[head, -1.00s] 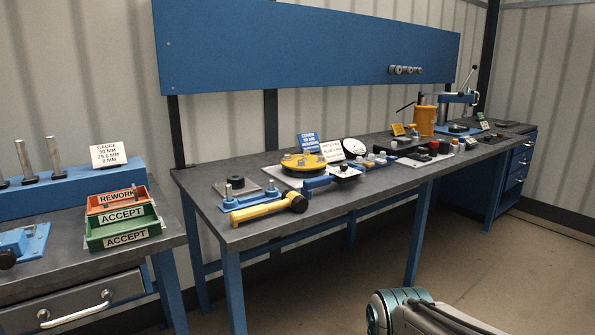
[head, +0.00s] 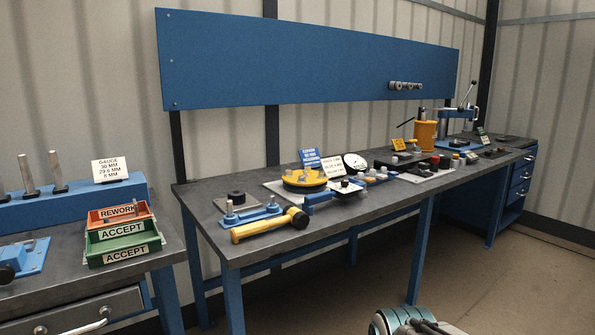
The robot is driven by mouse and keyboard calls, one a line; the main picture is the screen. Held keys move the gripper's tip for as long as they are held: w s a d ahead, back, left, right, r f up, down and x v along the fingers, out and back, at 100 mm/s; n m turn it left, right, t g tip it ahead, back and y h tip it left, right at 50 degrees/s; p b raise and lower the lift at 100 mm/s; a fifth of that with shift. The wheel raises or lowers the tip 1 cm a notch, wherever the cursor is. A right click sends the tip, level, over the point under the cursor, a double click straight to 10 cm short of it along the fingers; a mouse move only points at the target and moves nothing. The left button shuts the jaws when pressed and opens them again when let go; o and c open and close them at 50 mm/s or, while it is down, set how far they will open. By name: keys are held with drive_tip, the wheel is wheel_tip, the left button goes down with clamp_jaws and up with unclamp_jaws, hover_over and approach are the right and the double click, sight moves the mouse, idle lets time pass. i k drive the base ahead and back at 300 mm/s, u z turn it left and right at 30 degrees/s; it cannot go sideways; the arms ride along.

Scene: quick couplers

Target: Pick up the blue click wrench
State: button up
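What looks like the blue click wrench (head: 318,199) lies on the long grey workbench (head: 205,197), just right of the yellow wrench's black head. Its blue handle end points to the near edge, and its far end is hard to make out among the small parts behind. A yellow wrench (head: 262,227) with a black round head lies in front of a blue plate with upright bolts (head: 250,213). My gripper is not in view; only a teal and grey part of my arm shows at the bottom, in front of the bench and apart from it.
A yellow round fixture (head: 304,179) and signs stand behind the wrench. Red and green bins (head: 124,244) stand on a separate left bench. Open floor lies in front of the long bench.

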sight(338, 196)
drive_tip(key=z, duration=0.25)
drive_tip(key=k, duration=0.35)
drive_tip(key=z, duration=1.15)
drive_tip(key=i, duration=1.5)
drive_tip(key=u, duration=1.15)
drive_tip(key=i, duration=0.75)
drive_tip(key=u, duration=0.95)
drive_tip(key=i, duration=0.25)
drive_tip(key=u, duration=0.3)
